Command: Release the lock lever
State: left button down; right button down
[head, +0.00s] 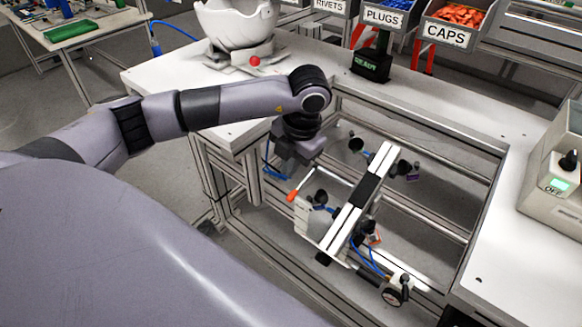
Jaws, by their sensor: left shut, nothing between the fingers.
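The lock lever (293,196) appears to be the small lever with an orange-red tip at the left end of the white fixture (350,208), inside the opening of the table frame. My left gripper (291,168) points down just above and behind the lever, at the left side of the opening. It is shut and empty. Its fingertips are mostly hidden by its own body, and I cannot tell whether it touches the lever. My right gripper is out of view.
The fixture carries several black suction cups and blue hoses. A white helmet shell (238,25) stands on a mount with a red knob (255,61) behind my arm. A control box (560,165) reading OFF stands at right. Labelled bins (450,33) line the back.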

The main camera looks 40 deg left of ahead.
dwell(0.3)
pick_arm(q)
jog(key=m+b, duration=0.2)
jog(key=m, duration=0.4)
jog(key=w+a+m+b, duration=0.1)
jog(key=m+b, duration=0.1)
jog(key=m, duration=0.4)
jog(key=w+a+m+t+b, duration=0.1)
jog(key=m+b, duration=0.1)
jog(key=m, duration=0.4)
jog(key=shift+r+m, duration=0.2)
jog(key=shift+m, duration=0.2)
send_near(290, 194)
jog(key=x, duration=0.5)
jog(key=shift+s+a, duration=0.25)
jog(key=shift+a, duration=0.1)
jog(key=shift+w+d+f, duration=0.15)
jog(key=shift+w+f, duration=0.1)
jog(key=shift+f, duration=0.5)
